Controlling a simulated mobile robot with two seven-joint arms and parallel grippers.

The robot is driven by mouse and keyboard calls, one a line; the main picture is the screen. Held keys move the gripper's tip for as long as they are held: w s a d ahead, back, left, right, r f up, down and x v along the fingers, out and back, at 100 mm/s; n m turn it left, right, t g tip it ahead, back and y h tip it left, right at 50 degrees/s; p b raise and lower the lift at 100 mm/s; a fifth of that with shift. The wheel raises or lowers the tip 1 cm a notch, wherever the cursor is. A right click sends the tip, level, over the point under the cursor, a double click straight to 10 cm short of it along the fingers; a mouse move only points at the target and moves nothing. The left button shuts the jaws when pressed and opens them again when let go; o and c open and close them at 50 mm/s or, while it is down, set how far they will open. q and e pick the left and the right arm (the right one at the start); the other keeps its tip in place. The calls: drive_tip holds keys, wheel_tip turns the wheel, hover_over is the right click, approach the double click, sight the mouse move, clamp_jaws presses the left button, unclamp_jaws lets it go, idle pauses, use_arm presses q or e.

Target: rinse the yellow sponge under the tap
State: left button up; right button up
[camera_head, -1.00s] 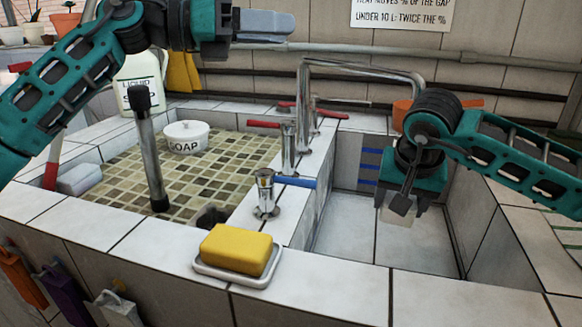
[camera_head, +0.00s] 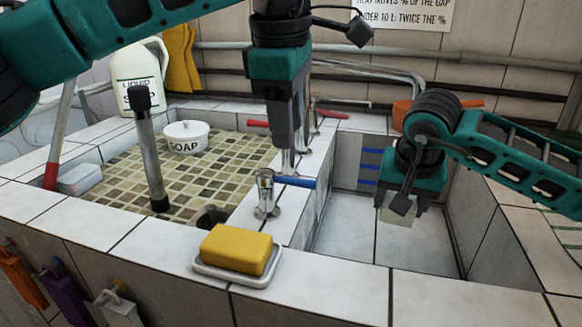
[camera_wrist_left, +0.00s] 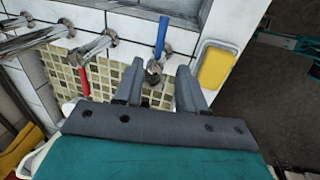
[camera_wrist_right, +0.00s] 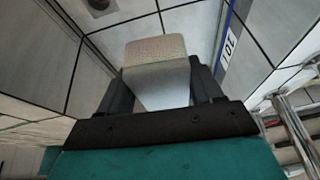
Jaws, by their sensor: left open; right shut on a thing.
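A yellow block (camera_head: 236,247), which looks like the yellow sponge, lies on a white dish (camera_head: 228,276) on the front ledge; it also shows in the left wrist view (camera_wrist_left: 214,68). My left gripper (camera_head: 285,143) points down, open and empty, above the tap area behind the blue-lever tap (camera_head: 266,193). In the left wrist view, the blue lever (camera_wrist_left: 161,36) shows between and beyond the fingers (camera_wrist_left: 158,82). My right gripper (camera_head: 401,203) is shut on a pale beige and whitish block (camera_wrist_right: 155,75) low over the right basin. I see no water running.
The left basin has a tiled floor (camera_head: 120,165) with a soap pot (camera_head: 186,137) and an upright metal pipe (camera_head: 152,165). Red levers (camera_head: 331,114) stand behind the blue one. A liquid soap jug (camera_head: 135,80) is at the back left. The right basin floor (camera_head: 350,235) is clear.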

sight(291, 179)
use_arm(q)
drive_tip(key=f, duration=0.2)
drive_tip(key=w+f, duration=0.1)
drive_tip(key=f, duration=0.5)
drive_tip(key=shift+w+d+f, duration=0.25)
drive_tip(key=shift+w, duration=0.05)
clamp_jaws()
